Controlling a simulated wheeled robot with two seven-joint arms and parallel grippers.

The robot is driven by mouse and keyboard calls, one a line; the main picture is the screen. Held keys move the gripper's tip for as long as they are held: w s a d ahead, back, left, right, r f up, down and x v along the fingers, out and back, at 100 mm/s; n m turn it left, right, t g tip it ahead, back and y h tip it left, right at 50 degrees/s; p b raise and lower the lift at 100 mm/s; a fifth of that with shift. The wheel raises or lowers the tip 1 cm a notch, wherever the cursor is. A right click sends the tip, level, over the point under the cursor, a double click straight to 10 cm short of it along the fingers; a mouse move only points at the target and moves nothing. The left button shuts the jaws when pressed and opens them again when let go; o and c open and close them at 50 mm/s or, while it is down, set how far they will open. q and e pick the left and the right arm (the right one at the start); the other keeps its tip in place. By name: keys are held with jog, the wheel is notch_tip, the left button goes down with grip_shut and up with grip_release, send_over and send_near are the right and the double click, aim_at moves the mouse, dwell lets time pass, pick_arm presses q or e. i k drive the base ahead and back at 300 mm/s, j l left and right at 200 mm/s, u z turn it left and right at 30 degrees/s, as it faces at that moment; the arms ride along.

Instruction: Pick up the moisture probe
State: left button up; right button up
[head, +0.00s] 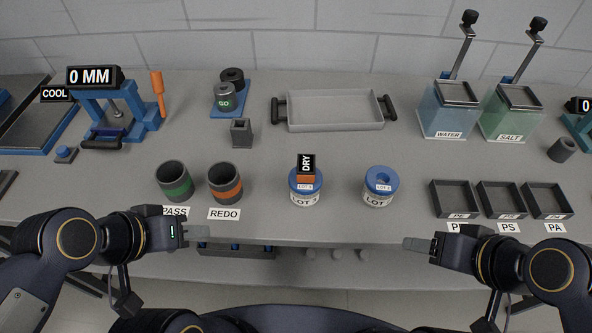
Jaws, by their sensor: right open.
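The moisture probe appears to be the orange and black block (306,176) with a display reading DRY. It stands upright on the blue lid of the left LOT drum (305,192); its lower part is hidden. A second blue-lidded LOT drum (379,190) stands to its right, with a hole in its lid. My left gripper (197,238) is at the table's front edge below the PASS and REDO cups, left of the probe and apart from it; its jaw gap is unclear. My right gripper (418,244) is open and empty at the front edge, right of the probe.
The PASS cup (174,182) and REDO cup (225,183) stand left of the drums. A small grey holder (241,133) and a grey tray (334,124) are behind. Black bins (456,213) sit right; WATER (449,125) and SALT (511,128) tanks stand behind them. Table between drums and bins is clear.

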aim_at(306, 164)
jog(key=j+z, duration=0.1)
jog(key=j, duration=1.3)
